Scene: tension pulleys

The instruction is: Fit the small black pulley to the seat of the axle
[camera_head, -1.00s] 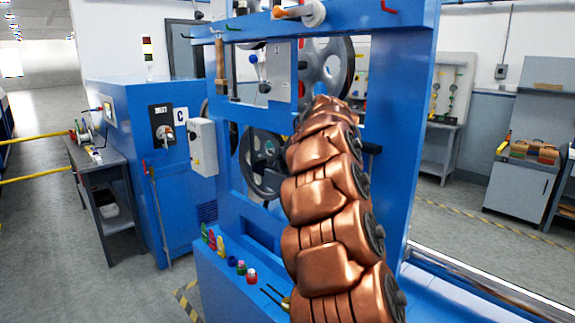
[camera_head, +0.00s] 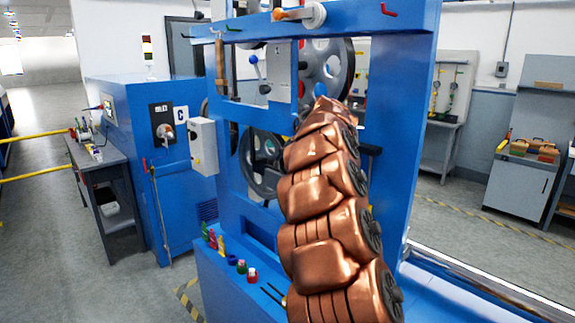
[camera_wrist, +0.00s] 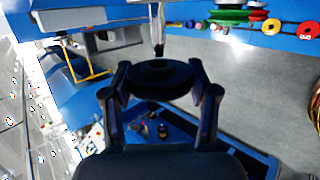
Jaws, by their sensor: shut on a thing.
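The small black pulley (camera_wrist: 160,74) is a dark disc in the wrist view. My gripper (camera_wrist: 160,84) is shut on it, with one finger at each side of the rim. A thin metallic shaft (camera_wrist: 157,34) stands just beyond the pulley, near its middle; it may be the axle, but I cannot tell whether they touch. In the head view my copper-coloured arm hides the gripper and the small pulley, and I cannot make out the axle's seat.
The blue machine frame (camera_head: 405,130) surrounds the arm's far end. A large grey wheel (camera_head: 338,88) and a dark lower wheel (camera_head: 262,183) are on it. Small coloured items (camera_head: 220,243) stand on its ledge. Coloured spools (camera_wrist: 232,14) show in the wrist view.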

